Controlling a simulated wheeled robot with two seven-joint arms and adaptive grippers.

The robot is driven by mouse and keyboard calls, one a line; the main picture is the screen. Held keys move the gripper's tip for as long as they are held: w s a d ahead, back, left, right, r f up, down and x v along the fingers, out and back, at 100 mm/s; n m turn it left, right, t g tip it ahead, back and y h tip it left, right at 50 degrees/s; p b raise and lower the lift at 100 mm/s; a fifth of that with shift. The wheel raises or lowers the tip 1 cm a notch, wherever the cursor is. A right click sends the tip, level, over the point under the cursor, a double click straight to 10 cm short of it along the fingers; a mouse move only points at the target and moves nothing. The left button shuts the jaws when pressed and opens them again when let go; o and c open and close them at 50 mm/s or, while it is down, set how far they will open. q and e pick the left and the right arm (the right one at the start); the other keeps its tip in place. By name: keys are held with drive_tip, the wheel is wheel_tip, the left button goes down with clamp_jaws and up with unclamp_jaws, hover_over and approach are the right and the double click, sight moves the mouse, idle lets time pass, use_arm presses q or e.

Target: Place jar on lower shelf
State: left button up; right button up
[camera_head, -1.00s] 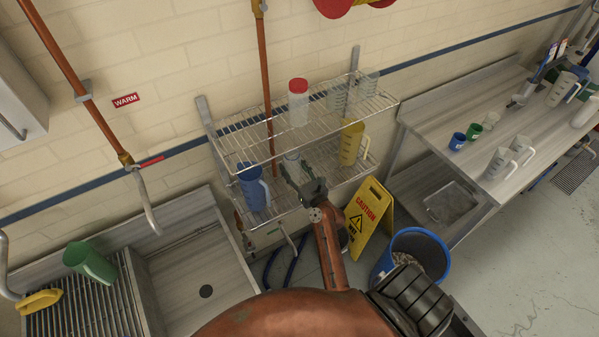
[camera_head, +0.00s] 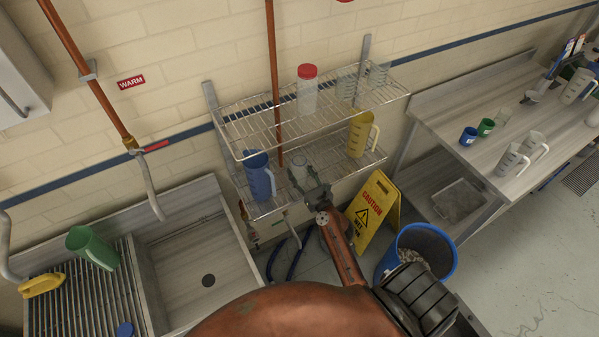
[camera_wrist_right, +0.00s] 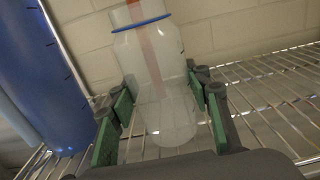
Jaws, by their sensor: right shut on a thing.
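The jar (camera_wrist_right: 158,75), translucent with a blue ring near its top, stands upright between the green finger pads of my right gripper (camera_wrist_right: 160,125). In the head view the jar (camera_head: 298,174) is small and partly hidden by my right gripper (camera_head: 312,190), which is shut on it. It is at the lower wire shelf (camera_head: 340,166), between a blue jug (camera_head: 259,176) and a yellow jug (camera_head: 360,135). I cannot tell whether its base touches the wires. My left gripper is not in view.
The upper shelf (camera_head: 250,135) holds a red-lidded jar (camera_head: 307,92) and clear beakers (camera_head: 360,82). A copper pipe (camera_head: 273,80) runs down by the rack. A caution sign (camera_head: 376,212) and a blue bin (camera_head: 441,248) stand below right. A sink (camera_head: 195,255) is left.

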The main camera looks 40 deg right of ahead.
drive_tip(key=shift+f, duration=0.25)
drive_tip(key=o, duration=1.2)
drive_tip(key=shift+r, duration=0.1)
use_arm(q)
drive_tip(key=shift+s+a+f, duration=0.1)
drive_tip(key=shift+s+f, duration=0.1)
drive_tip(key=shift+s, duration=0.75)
use_arm(e)
drive_tip(key=shift+o, duration=0.4)
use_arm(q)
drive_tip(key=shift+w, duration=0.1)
